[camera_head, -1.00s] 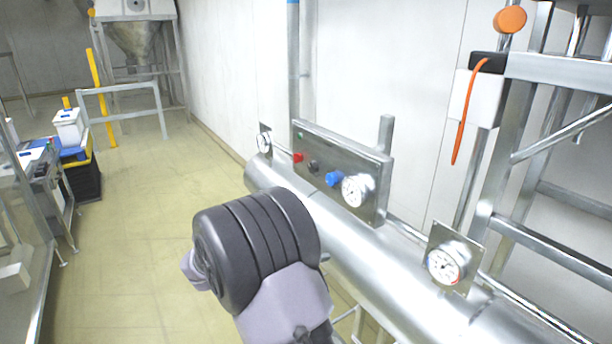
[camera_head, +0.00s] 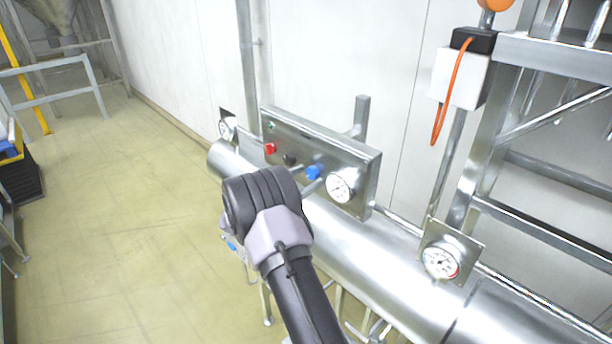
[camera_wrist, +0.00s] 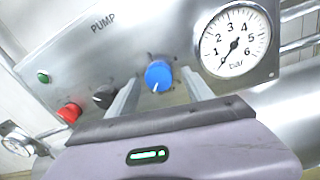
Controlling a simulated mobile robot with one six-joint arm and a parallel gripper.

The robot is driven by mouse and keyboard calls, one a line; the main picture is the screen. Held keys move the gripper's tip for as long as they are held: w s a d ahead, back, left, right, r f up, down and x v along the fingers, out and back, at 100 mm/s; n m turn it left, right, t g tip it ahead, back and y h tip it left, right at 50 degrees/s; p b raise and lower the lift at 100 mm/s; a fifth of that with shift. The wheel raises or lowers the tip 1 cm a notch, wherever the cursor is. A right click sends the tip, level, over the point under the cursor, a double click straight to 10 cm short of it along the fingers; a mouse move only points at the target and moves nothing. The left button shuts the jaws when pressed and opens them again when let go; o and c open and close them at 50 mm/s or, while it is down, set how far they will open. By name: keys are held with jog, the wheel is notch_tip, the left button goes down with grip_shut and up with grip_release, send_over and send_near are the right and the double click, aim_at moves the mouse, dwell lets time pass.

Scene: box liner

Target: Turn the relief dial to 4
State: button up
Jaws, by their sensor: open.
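The relief dial is a blue knob (camera_head: 313,172) on the steel control panel (camera_head: 356,150). In the wrist view the blue knob (camera_wrist: 158,76) has a white pointer mark aimed down and slightly left. Beside it is a round gauge (camera_wrist: 236,40) marked in bar with numbers up to 6; its needle points to the lower left, near the low end. My gripper (camera_wrist: 160,92) is open, with one finger left and one right of the knob; I cannot tell whether they touch it. In the head view my wrist hides most of the gripper (camera_head: 311,180).
The panel also carries a green button (camera_wrist: 43,76), a red knob (camera_wrist: 69,113) and a black knob (camera_wrist: 104,96) left of the blue one. A large steel pipe (camera_head: 370,265) runs below. Another gauge (camera_head: 440,261) stands at the right, and a small one (camera_head: 227,128) at the left.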

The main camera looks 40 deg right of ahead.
jog(key=shift+w+d, duration=0.1)
jog(key=shift+c, duration=1.1)
grip_shut()
jog(key=shift+f+b, duration=0.15)
jog(key=shift+b, duration=0.3)
